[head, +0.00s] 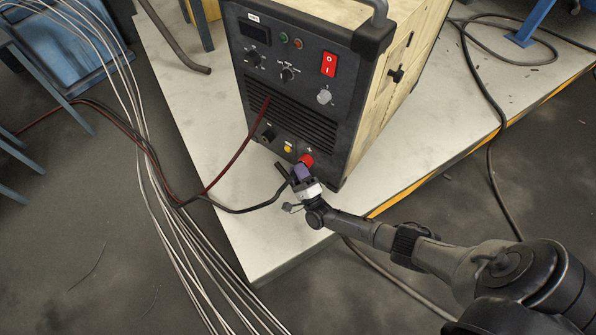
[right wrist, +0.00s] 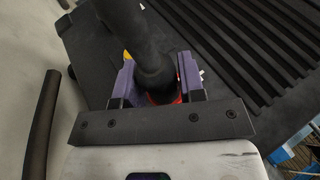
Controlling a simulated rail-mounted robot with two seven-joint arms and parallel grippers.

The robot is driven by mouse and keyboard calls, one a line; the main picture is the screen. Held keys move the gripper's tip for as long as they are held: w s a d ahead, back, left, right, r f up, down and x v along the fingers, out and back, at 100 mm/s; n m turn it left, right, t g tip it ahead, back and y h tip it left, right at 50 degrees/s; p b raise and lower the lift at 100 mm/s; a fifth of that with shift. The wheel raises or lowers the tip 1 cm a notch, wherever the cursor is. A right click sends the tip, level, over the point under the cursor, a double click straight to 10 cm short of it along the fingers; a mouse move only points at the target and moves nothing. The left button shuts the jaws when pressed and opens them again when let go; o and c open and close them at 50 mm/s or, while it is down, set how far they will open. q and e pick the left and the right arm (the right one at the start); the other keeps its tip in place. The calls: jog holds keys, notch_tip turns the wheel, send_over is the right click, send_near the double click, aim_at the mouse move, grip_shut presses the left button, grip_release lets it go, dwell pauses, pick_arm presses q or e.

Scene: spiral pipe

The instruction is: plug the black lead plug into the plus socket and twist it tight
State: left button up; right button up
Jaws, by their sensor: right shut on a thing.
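The welding machine's dark front panel (head: 300,70) faces me on the pale platform. The red plus socket (head: 307,160) is low on the panel, by a plus mark. My right gripper (head: 301,173), with purple fingers, is right in front of it. In the right wrist view the fingers (right wrist: 155,78) are shut around the black lead plug (right wrist: 150,60), and a red ring (right wrist: 163,98) shows beside its lower part. How deep the plug sits is hidden. The black lead (head: 240,211) runs off left from the gripper. My left gripper is not in view.
A dark red lead (head: 228,160) rises across the panel's left side. A yellow fitting (head: 288,149) and a dark socket (head: 268,134) are left of the plus socket. Pale cables (head: 165,190) hang at left.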

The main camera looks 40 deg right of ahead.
jog(key=shift+w+m+t+h, duration=0.1)
jog(key=shift+m+t+h, duration=0.85)
jog(key=shift+h, duration=0.25)
jog(key=shift+m, duration=0.25)
jog(key=shift+h, duration=0.3)
jog(key=o, duration=0.7)
